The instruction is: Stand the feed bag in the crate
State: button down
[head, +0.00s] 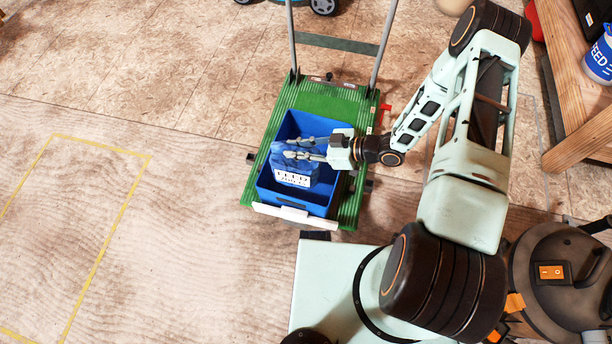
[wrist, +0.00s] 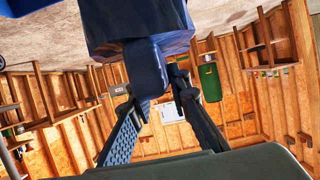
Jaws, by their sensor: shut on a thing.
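The blue feed bag (head: 292,178), with a white label reading FEED, is within the outline of the open blue crate (head: 302,120). My gripper (head: 300,148) reaches in from the right and is shut on the bag. In the wrist view the two fingers (wrist: 158,88) pinch a narrow dark blue part of the bag (wrist: 138,30). The bag looks roughly upright, with its label towards the front. I cannot tell whether its base touches the crate floor. My fingers and wrist hide part of the bag and the crate's right side.
The crate stands on a green platform trolley (head: 348,105) with a tall grey handle at the back. A wooden bench (head: 570,75) with a blue and white tub (head: 600,58) is at right. A black machine with an orange switch (head: 551,272) is lower right. The floor at left is clear.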

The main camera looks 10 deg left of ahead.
notch_tip(320, 180, down, 18)
jog(key=b, duration=0.4)
jog(key=shift+s+a+f, duration=0.1)
jog(key=shift+a+f, duration=0.05)
jog(key=shift+f, duration=0.15)
jog(key=c, duration=2.3)
grip_release()
jog(key=shift+f+b, duration=0.15)
jog(key=shift+b, duration=0.15)
jog(key=o, duration=0.5)
jog(key=shift+r, duration=0.25)
jog(key=p+v, duration=0.1)
jog(key=v, duration=1.1)
jog(key=shift+f+p, duration=0.1)
jog(key=shift+p, duration=0.25)
